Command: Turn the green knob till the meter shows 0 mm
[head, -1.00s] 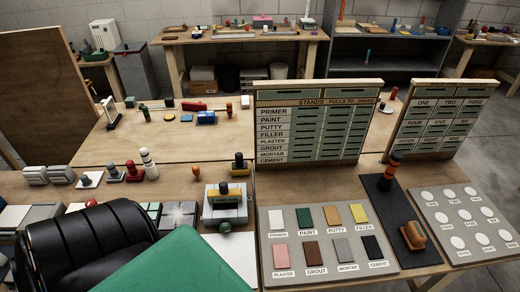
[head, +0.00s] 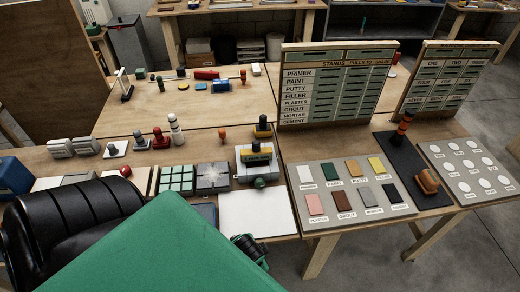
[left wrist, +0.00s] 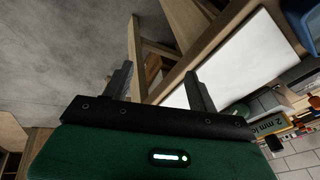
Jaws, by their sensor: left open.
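A grey device (head: 254,166) with a yellow strip (head: 257,149) and a dark top stands on the table in the head view. A small green knob (head: 260,183) is at its front. In the left wrist view the yellow strip (left wrist: 268,125) shows at the right, with lettering that seems to read "2 mm". My right gripper is not in view.
A white sheet (head: 257,214) lies in front of the device. A green-tiled pad (head: 177,178) and a grey pad (head: 212,176) lie to its left. A board of colour swatches (head: 352,188) lies to its right, with an upright sign board (head: 335,85) behind.

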